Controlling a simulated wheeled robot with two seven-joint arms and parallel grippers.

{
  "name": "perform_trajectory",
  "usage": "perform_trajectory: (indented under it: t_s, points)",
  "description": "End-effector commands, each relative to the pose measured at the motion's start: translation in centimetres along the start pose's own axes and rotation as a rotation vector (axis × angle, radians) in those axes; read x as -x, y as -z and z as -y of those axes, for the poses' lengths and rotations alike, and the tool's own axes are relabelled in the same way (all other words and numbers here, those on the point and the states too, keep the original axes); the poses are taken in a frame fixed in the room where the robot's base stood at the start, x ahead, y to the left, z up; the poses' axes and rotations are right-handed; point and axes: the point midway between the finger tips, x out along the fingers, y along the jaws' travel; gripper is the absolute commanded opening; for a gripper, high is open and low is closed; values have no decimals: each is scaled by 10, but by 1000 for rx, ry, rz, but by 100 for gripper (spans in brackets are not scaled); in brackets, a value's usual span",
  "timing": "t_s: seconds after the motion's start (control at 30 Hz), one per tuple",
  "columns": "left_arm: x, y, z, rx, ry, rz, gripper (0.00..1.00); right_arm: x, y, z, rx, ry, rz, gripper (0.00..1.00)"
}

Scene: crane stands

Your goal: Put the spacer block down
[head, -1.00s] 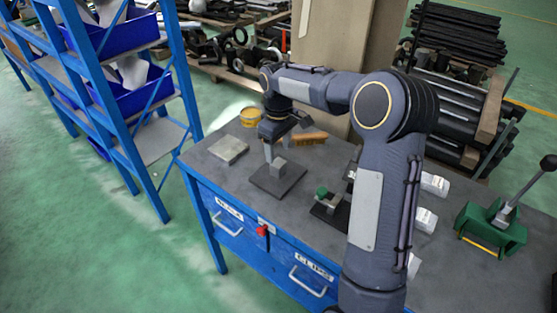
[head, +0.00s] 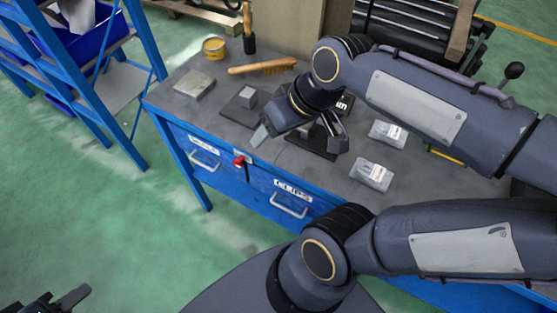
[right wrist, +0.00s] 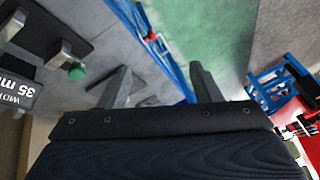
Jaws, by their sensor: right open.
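The spacer block (head: 247,97), a small grey cube, rests on a dark square plate (head: 233,112) on the workbench. My right gripper (head: 282,136) is apart from it, to the right and nearer the bench's front edge. In the right wrist view its two fingers (right wrist: 160,85) are spread with nothing between them. My left gripper (head: 55,302) shows only partly at the bottom left corner, far from the bench; its jaws are not clear.
A black fixture (head: 310,150) is partly hidden behind my right gripper; its green knob (right wrist: 77,71) shows in the wrist view. A blue rack is left.

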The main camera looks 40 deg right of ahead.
Motion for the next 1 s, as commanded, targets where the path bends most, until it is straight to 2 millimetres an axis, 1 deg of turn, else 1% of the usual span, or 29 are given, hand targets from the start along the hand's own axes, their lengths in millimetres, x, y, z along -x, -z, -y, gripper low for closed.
perform_trajectory:
  t_s: [0.03,0.1,0.23,0.37,1.0]
  points:
    - [0,0,0,0,0,0,37,-4,-20,6,-34,19,-33,58]
    - [0,0,0,0,0,0,37,-10,-39,13,-75,41,-61,58]
    - [0,0,0,0,0,0,37,-18,-57,20,-118,65,-90,58]
    - [0,0,0,0,0,0,37,-21,-61,21,-127,70,-95,58]
    - [0,0,0,0,0,0,37,-20,-61,21,-124,69,-94,58]
